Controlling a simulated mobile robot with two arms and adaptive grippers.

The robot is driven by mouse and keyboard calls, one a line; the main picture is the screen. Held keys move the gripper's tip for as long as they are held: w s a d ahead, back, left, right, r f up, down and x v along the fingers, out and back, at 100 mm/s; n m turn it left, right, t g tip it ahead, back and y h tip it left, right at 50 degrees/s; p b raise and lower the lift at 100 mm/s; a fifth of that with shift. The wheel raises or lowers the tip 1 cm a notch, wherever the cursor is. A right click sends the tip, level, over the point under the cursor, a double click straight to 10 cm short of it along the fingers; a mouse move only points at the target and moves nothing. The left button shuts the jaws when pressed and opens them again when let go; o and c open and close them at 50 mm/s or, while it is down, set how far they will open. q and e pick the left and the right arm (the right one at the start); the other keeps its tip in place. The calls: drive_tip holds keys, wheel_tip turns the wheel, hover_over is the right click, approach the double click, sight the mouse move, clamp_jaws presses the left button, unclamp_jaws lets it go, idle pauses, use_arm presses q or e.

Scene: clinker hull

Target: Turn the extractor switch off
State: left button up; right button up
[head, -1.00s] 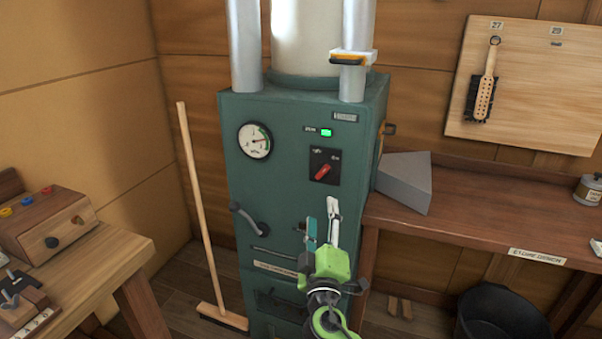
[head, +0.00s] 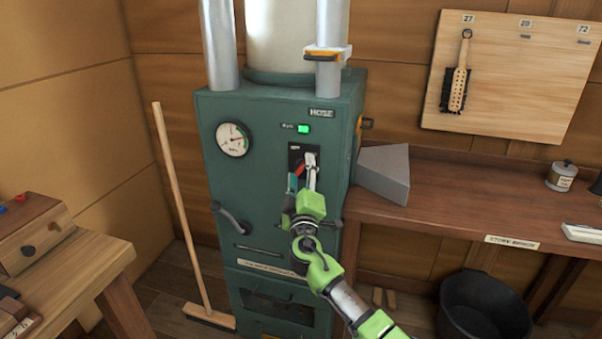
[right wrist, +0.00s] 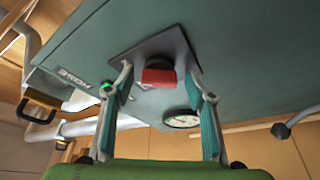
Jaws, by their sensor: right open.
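The extractor switch is a red knob on a black plate (head: 295,152) on the front of the green cabinet (head: 262,215). In the head view my right gripper (head: 302,172) partly covers it. In the right wrist view the red knob (right wrist: 159,77) lies between and just beyond the tips of my open right gripper (right wrist: 162,85). The fingers stand apart on both sides of it, and I cannot tell whether they touch the plate. A green lamp (head: 303,128) is lit above the switch. My left gripper is not in view.
A round gauge (head: 232,139) and a grey lever handle (head: 231,215) are on the cabinet's left side. A grey wedge block (head: 384,173) sits on the bench (head: 450,205) at the right. A broom (head: 181,205) leans at the left, and a black bucket (head: 484,308) stands on the floor.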

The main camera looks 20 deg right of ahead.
drive_tip(key=c, duration=1.1)
